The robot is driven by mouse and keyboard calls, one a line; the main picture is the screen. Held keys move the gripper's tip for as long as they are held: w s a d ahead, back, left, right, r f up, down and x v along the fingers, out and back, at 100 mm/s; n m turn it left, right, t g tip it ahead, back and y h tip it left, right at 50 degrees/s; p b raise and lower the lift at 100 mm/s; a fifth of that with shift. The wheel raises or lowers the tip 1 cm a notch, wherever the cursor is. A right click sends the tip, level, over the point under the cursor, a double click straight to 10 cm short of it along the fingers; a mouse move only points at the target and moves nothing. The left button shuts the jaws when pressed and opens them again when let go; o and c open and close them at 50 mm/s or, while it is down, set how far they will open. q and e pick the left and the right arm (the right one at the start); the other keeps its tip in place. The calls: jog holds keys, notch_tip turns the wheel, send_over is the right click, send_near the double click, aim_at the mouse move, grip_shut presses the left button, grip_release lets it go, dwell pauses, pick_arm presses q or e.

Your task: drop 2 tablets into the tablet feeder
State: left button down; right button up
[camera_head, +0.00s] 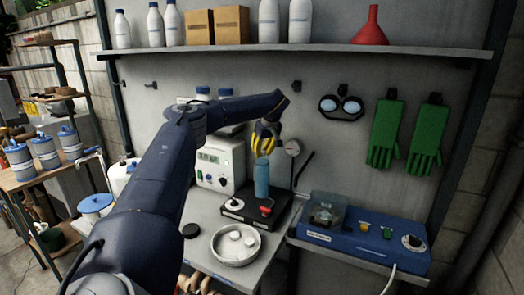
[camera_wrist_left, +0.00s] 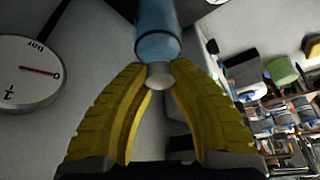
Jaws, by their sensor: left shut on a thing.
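My left gripper (camera_head: 264,139) has yellow fingers and hangs just above an upright blue cylinder (camera_head: 261,180), which appears to be the tablet feeder. In the left wrist view the fingertips (camera_wrist_left: 158,78) are shut on a small round white tablet (camera_wrist_left: 158,74). The end of the blue cylinder (camera_wrist_left: 158,28) lies just beyond the tablet there; I cannot tell whether they touch. White tablets (camera_head: 250,241) lie in a round metal dish (camera_head: 214,251) on the bench. My right gripper is not in view.
The cylinder stands on a black base (camera_head: 238,216) with a red knob (camera_head: 266,209). A white device with a display (camera_head: 215,160) stands left of it, and a wall gauge (camera_head: 292,147) hangs close on the right. A blue machine (camera_head: 350,240) fills the right bench. A shelf (camera_head: 300,49) runs above.

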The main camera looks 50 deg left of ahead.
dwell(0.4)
pick_arm(q)
jog(key=c, duration=1.2)
grip_release()
jog(key=shift+r, duration=0.15)
jog(key=shift+r, duration=2.9)
